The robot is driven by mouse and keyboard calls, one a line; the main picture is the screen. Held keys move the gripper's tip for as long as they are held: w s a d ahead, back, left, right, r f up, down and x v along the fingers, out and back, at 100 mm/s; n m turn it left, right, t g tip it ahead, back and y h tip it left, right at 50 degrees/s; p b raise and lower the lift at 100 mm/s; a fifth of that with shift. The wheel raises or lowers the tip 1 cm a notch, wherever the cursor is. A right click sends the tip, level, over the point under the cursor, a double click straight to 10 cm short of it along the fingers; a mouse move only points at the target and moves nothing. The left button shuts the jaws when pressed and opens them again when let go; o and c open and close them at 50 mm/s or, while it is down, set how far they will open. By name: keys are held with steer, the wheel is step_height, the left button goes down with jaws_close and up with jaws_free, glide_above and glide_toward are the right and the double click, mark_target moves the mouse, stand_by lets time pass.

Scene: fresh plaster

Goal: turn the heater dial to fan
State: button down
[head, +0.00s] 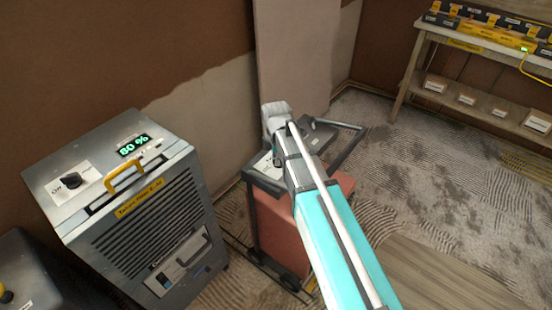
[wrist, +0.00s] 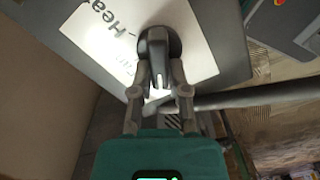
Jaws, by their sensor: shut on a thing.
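The heater (head: 290,225) is a salmon-red unit with a dark grey top and a handle bar, standing below my arm in the head view. Its dial (wrist: 157,42) is a dark round knob with a raised grip, on a white label (wrist: 95,32) in the wrist view. A pale mark on the grip points toward the bottom of that picture. Part of the label reads "Hea"; the other lettering is partly covered. My gripper (wrist: 160,72) is shut on the dial's grip, one finger on each side. In the head view my arm hides the dial.
A grey dehumidifier (head: 150,225) with a yellow handle, its own knob (head: 71,181) and a green display stands at the left. A wooden bench (head: 455,50) with chargers stands at the back right. A pale board (head: 300,60) leans on the wall behind the heater.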

steer(key=shift+m, duration=0.4)
steer(key=m, duration=0.5)
steer(key=shift+w, duration=0.3)
steer(key=m, duration=0.6)
steer(key=shift+w+d, duration=0.1)
steer(key=shift+w, duration=0.15)
steer(key=c, duration=0.6)
jaws_free()
steer(key=shift+n, duration=0.4)
